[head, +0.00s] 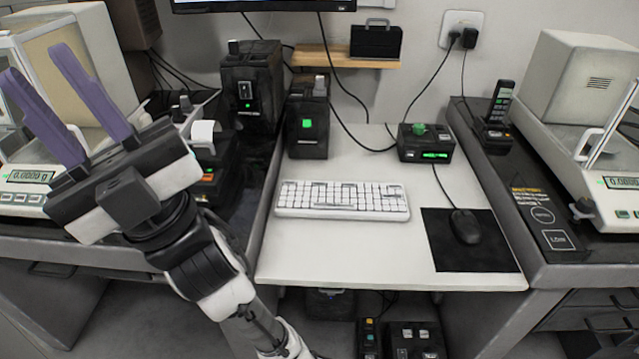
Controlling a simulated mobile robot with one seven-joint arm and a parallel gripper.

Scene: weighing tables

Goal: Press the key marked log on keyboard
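A white keyboard (342,200) lies flat on the white middle table (330,255). Its keys are too small to read, so I cannot tell which one is marked log. My gripper (40,85) is at the left, raised in front of the left balance and well to the left of the keyboard. Its two purple fingers point up and stand apart, with nothing between them. Nothing covers the keyboard.
A black mouse (466,227) lies on a dark mat (500,255) right of the keyboard. Black devices (307,125) and a small box with a green display (425,143) stand behind it. Balances stand on the left and right (590,90). The table front is clear.

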